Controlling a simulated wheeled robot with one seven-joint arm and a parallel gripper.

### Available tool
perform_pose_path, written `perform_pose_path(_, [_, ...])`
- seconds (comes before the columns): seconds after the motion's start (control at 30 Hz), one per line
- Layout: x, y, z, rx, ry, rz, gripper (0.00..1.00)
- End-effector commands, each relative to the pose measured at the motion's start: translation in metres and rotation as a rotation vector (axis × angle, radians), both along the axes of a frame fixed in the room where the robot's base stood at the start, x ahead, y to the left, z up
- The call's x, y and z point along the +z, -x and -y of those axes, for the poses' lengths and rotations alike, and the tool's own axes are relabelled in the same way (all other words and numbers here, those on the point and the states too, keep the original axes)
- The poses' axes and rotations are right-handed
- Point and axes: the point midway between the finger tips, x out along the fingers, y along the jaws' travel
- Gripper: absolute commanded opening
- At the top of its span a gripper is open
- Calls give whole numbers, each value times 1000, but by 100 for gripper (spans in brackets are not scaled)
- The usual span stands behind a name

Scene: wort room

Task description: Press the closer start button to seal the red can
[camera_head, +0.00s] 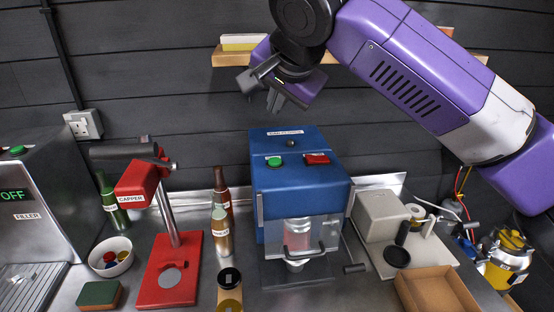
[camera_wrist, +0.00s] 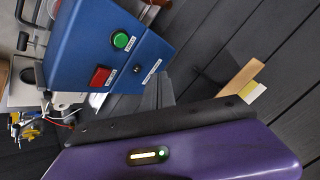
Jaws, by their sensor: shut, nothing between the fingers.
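The blue can closer (camera_head: 300,190) stands in the middle of the bench and also fills the upper left of the wrist view (camera_wrist: 75,45). On its sloped top are a green button (camera_head: 274,162) and a red button (camera_head: 317,158); the wrist view shows the green one (camera_wrist: 122,40) and the red one (camera_wrist: 100,76) too. A can with a reddish band (camera_head: 297,232) stands inside the closer, behind a clear guard (camera_head: 318,236) with a dark handle. My gripper (camera_head: 275,103) is shut and empty, above and behind the green button, apart from it.
A red capper (camera_head: 168,268) stands left of the closer, with brown bottles (camera_head: 220,230) between them. A filler (camera_head: 35,200) is at far left. A grey device (camera_head: 382,215) and cardboard tray (camera_head: 437,288) are at right. A wall shelf (camera_head: 232,59) is behind my gripper.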

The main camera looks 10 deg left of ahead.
Motion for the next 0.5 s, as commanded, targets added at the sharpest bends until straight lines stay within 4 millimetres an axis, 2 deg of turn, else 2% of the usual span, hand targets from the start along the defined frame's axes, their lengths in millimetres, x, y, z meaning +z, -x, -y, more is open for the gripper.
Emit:
perform_pose_path(0.27, [-6,0,0,1,0,1,0])
perform_pose_path(0.5, [-29,0,0,2,1,1,0])
